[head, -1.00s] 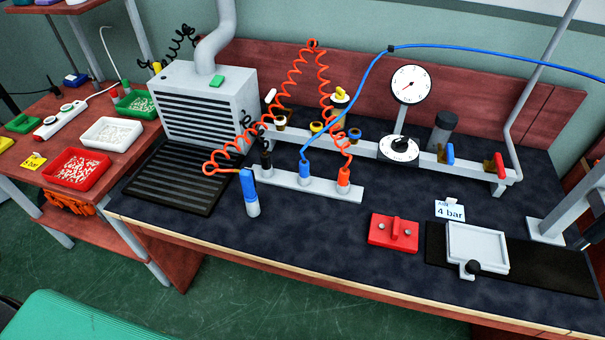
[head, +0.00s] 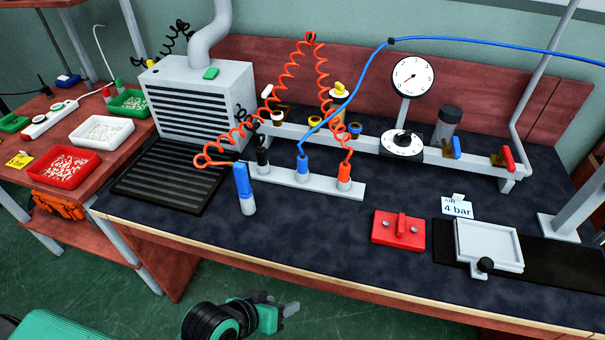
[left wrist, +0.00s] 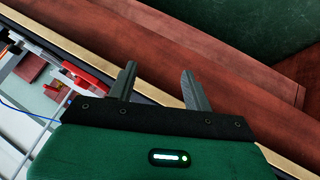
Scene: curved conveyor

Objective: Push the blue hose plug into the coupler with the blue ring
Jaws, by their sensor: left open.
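The blue hose plug (head: 302,166) stands upright in a grey holder rail (head: 325,187) on the bench, with the blue hose (head: 355,80) rising from its top. The coupler with the blue ring (head: 354,129) is on the grey manifold behind it, right of the other couplers. My left gripper (head: 288,306) is at the bottom of the head view, in front of the bench's front edge and well apart from the plug. In the left wrist view its two fingers (left wrist: 158,75) are spread with nothing between them. My right gripper is out of view.
An orange-red plug (head: 344,172) with a coiled hose and a black plug (head: 262,158) flank the blue one. A blue-and-white tool (head: 244,188) stands in front of the rail. A red block (head: 398,230) lies to the right. The dark bench top between is clear.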

